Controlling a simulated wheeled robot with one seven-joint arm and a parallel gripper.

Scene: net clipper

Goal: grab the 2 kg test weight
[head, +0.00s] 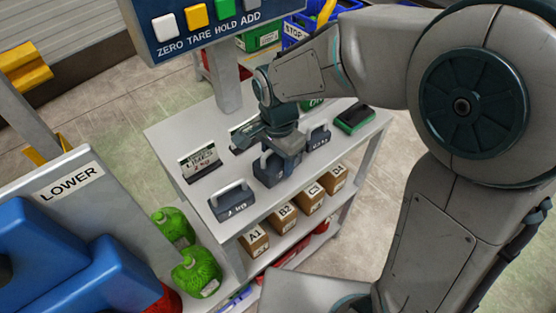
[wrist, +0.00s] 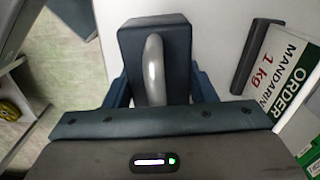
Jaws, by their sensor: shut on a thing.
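A dark blue block weight with a grey handle (head: 268,172) stands on the white shelf top between two other weights. Its label is not readable, so I cannot confirm it is the 2 kg one. My gripper (head: 284,143) is over it from above and partly covers it. In the wrist view the block (wrist: 172,28) and its grey handle lie between my two fingers (wrist: 157,88). The fingers are shut on the weight. It appears to be at shelf level; I cannot tell whether it touches the shelf.
A weight marked with a kg label (head: 232,203) stands at the front left, another (head: 318,138) at the right. An order sign (head: 200,162) stands behind, and a green-topped device (head: 354,118) at the far right. Labelled boxes (head: 282,216) fill the shelf below. A button panel (head: 205,25) overhangs the back.

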